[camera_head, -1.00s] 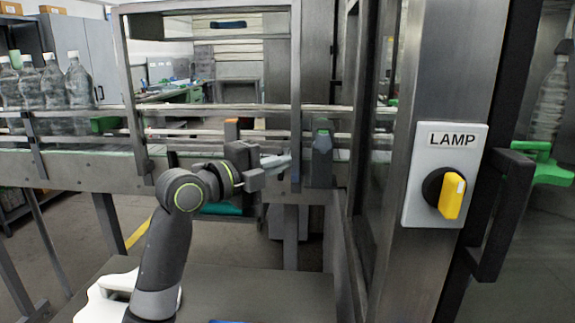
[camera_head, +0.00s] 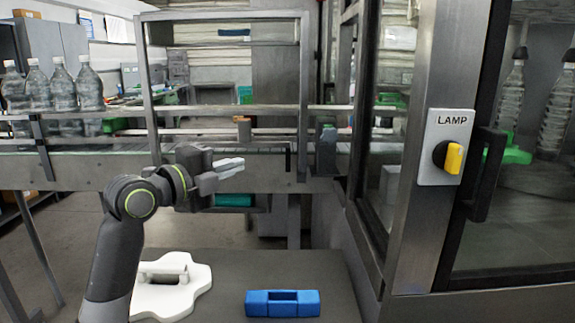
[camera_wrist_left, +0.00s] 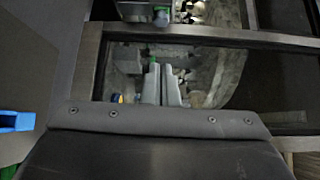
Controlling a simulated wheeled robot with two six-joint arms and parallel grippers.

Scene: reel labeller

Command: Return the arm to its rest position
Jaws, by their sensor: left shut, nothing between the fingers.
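My left arm comes in from the left in the head view, bent at the elbow. Its gripper (camera_head: 230,167) is shut and empty, held in the air in front of the conveyor frame and pointing right. In the left wrist view the two fingers (camera_wrist_left: 163,85) lie close together with nothing between them. My right gripper is not in view.
A LAMP plate (camera_head: 446,147) with a yellow knob (camera_head: 454,158) is on the machine post at right, beside a dark door handle (camera_head: 487,174). A blue block (camera_head: 283,310) lies on the dark surface below. Plastic bottles (camera_head: 62,88) stand at the conveyor's left.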

